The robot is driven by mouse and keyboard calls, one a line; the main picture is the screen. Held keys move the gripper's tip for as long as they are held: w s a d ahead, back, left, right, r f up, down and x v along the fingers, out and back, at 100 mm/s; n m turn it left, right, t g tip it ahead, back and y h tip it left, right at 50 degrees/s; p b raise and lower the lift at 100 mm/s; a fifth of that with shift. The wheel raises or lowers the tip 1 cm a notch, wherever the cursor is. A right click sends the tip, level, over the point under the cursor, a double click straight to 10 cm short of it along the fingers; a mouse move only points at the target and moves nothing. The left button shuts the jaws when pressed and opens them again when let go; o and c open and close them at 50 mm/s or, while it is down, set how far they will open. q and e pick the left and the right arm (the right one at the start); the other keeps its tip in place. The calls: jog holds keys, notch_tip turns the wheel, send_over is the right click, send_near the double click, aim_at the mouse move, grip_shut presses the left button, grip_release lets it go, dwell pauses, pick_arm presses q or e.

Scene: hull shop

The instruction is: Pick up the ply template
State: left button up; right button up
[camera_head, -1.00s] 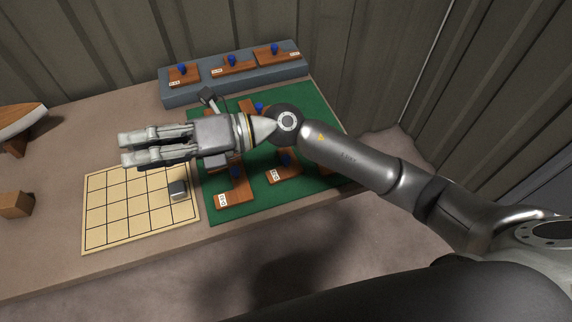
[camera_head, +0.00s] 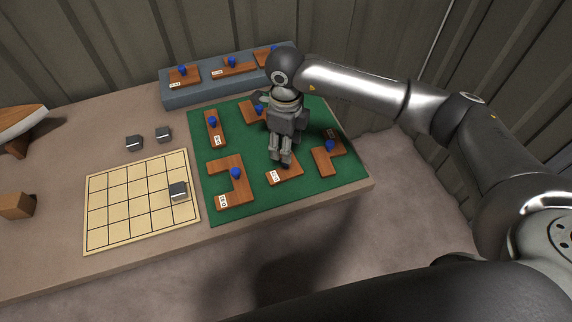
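Several brown wooden templates with blue knobs and white labels lie on a green mat (camera_head: 205,188). I cannot tell which one is the ply template. My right gripper (camera_head: 283,162) points down over the middle front template (camera_head: 289,176), its fingertips at the knob area and hiding that knob. I cannot tell whether the fingers are shut on it. The other templates on the mat include a C-shaped one (camera_head: 241,190) at front left, a straight one (camera_head: 212,128) at back left, an L-shaped one (camera_head: 321,160) at right and one (camera_head: 250,111) partly hidden behind my gripper. My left gripper is out of view.
A grey-blue rack (camera_head: 205,91) at the back holds more knobbed pieces. A wooden block (camera_head: 15,205) is far left.

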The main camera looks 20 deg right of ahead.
jog(key=shift+f, duration=0.95)
jog(key=shift+f+p, duration=0.55)
jog(key=shift+f, duration=0.05)
jog(key=f, duration=0.1)
jog(key=f+p, duration=0.1)
jog(key=f, duration=0.1)
jog(key=shift+w+d+f, duration=0.1)
jog(key=shift+w+f, duration=0.1)
jog(key=shift+f, duration=0.45)
jog(key=shift+c, duration=0.2)
grip_shut()
jog(key=shift+r, duration=0.2)
